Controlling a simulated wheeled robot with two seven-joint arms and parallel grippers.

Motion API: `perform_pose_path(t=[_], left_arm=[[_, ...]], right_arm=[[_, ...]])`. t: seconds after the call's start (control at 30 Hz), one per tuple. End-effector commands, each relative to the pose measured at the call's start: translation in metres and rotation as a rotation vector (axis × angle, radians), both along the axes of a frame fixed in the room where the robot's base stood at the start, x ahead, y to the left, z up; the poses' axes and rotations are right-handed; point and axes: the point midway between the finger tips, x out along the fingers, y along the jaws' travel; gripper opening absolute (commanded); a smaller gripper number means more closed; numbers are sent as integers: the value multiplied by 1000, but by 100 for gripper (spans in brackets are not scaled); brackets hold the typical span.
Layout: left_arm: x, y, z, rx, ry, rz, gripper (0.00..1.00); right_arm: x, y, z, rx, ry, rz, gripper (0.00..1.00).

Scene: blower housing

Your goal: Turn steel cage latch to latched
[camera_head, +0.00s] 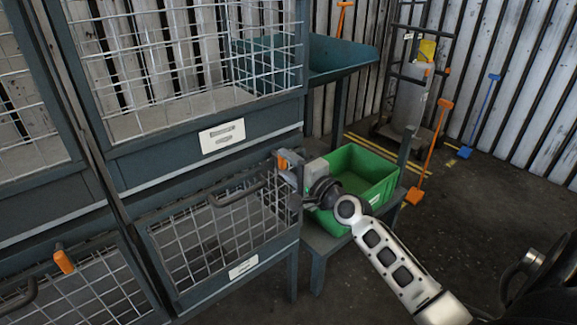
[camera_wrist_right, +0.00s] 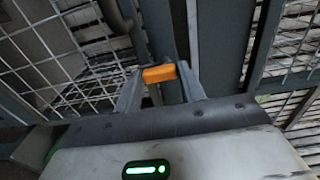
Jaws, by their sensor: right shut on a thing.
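The steel cage (camera_head: 225,235) is a dark grey frame with wire mesh, in the lower middle of the head view. Its latch has an orange handle (camera_head: 291,157) at the upper right corner of the cage door. My right gripper (camera_head: 290,168) is at this corner, its arm coming in from the lower right. In the right wrist view, the orange latch handle (camera_wrist_right: 159,73) lies between the two grey fingers of my right gripper (camera_wrist_right: 160,80), which are shut on it. The latch's base is mostly hidden by the fingers. My left gripper is in neither view.
A green bin (camera_head: 355,175) stands on a low bench just right of the cage, close behind my right arm. Another cage with an orange handle (camera_head: 64,262) is at lower left. Orange and blue (camera_head: 480,110) shovels lean at the back.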

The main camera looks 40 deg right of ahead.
Motion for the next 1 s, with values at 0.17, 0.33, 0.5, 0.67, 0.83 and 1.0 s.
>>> perform_pose_path(t=[0.17,0.33,0.5,0.67,0.83,1.0], left_arm=[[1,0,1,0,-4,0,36],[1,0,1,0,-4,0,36],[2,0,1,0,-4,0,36],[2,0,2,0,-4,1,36],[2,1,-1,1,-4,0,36],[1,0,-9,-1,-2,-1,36]], right_arm=[[0,0,-1,-5,3,0,62],[0,0,-1,-3,2,0,62],[-3,0,-1,-2,2,0,62],[-24,-2,-2,-1,4,0,62],[-63,-5,-3,-5,7,1,62],[-101,-8,-5,-6,7,1,62]])
